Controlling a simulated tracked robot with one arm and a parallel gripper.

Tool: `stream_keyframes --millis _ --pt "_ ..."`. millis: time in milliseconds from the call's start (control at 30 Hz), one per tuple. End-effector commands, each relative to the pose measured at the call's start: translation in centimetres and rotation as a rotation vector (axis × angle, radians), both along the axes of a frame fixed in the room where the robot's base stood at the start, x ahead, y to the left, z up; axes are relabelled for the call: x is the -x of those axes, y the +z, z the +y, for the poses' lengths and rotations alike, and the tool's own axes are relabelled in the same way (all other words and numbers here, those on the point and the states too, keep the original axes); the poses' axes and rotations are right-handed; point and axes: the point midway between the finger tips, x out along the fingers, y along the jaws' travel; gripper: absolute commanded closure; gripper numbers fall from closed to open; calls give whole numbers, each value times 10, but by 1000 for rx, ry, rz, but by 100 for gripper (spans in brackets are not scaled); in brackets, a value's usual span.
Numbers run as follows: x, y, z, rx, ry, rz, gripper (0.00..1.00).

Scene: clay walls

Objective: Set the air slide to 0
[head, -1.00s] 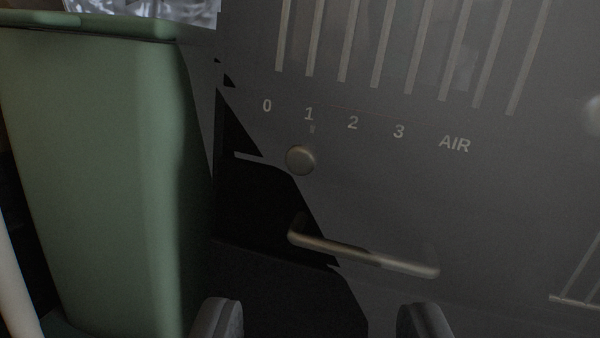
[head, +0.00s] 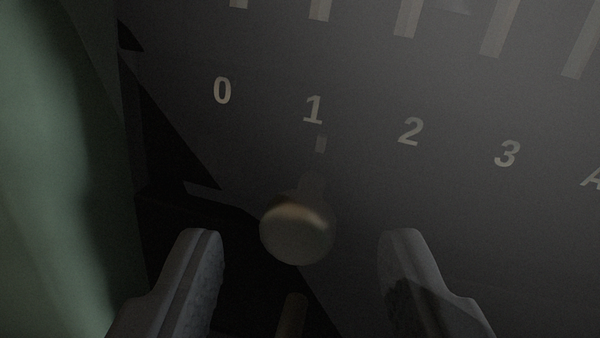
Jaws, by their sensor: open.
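The air slide's round brass-coloured knob (head: 297,232) sticks out from a dark panel. The printed 0 (head: 222,90) is to the left of the 1. The 2 (head: 411,131) and the 3 (head: 507,153) are to the right. My gripper (head: 300,250) is open, with one finger on each side of the knob in the picture. Both fingers appear apart from the knob, and the gap between them is wider than it.
A green surface (head: 50,190) stands close on the left. The end of a bar handle (head: 292,316) shows below the knob. Pale vertical slots (head: 408,15) run along the top of the panel (head: 440,200). A black shadow covers the panel's lower left.

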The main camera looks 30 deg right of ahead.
Motion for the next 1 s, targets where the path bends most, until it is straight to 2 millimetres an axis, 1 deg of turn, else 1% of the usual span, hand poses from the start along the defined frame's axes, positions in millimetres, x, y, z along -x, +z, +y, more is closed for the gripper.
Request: stream_keyframes --millis 100,200,533,567,600,700,867,1000 --pt "-11 -1 -6 0 -1 -1 56" --pt "-16 -1 -8 1 -1 -1 56" --pt "-18 0 -9 1 1 1 56" --pt "-18 0 -9 1 1 1 64" --pt "-18 0 -9 1 1 1 75" --pt "-18 0 -9 1 1 1 100" --pt "-19 0 -9 1 -1 0 100" --pt "-25 0 -10 -1 -14 -2 100"
